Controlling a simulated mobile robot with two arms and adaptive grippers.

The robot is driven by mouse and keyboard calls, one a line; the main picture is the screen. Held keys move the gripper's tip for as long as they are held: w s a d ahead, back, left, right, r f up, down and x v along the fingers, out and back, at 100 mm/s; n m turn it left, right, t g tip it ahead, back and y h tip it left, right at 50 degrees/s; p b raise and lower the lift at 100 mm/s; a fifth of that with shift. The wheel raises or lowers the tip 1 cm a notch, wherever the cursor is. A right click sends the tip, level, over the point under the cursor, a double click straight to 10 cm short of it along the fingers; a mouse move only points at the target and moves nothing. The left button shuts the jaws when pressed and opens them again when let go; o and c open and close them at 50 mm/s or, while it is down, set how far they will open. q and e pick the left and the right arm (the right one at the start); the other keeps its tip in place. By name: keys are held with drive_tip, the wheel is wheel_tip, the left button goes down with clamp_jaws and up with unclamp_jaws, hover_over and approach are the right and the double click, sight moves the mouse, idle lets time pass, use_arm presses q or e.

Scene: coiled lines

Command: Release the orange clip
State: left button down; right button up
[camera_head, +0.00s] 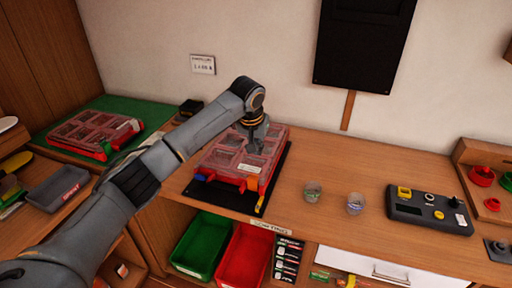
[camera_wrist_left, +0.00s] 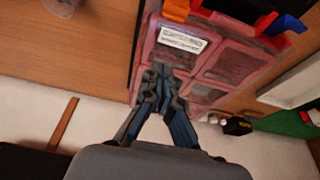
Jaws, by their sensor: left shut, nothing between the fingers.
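A red case (camera_head: 215,160) with a clear, compartmented lid lies on a black mat (camera_head: 278,180) on the bench. The orange clip (camera_head: 242,186) is on its front edge, near the right corner. In the left wrist view the orange clip (camera_wrist_left: 177,9) is at the top edge, partly cut off. I cannot tell whether it is latched. My left gripper (camera_head: 252,148) is shut and empty over the lid, behind the clip and apart from it. In the wrist view its fingertips (camera_wrist_left: 161,72) are together just below the white label (camera_wrist_left: 181,38).
A red clip (camera_wrist_left: 263,21) and a blue clip (camera_wrist_left: 286,25) are along the same edge. A second red case (camera_head: 92,134) lies on a green mat at left. Two glass cups (camera_head: 313,191) and a grey control box (camera_head: 430,210) stand to the right.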

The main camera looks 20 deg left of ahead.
sight(256, 173)
use_arm(q)
drive_tip(key=p+x, duration=0.1)
drive_tip(key=x, duration=0.6)
drive_tip(key=shift+s+r+p, duration=0.1)
drive_tip(key=shift+s+p, duration=0.35)
drive_tip(key=shift+p, duration=0.05)
drive_tip(key=shift+s+a+p, duration=0.1)
drive_tip(key=shift+s+p, duration=0.55)
drive_tip(key=shift+s, duration=0.95)
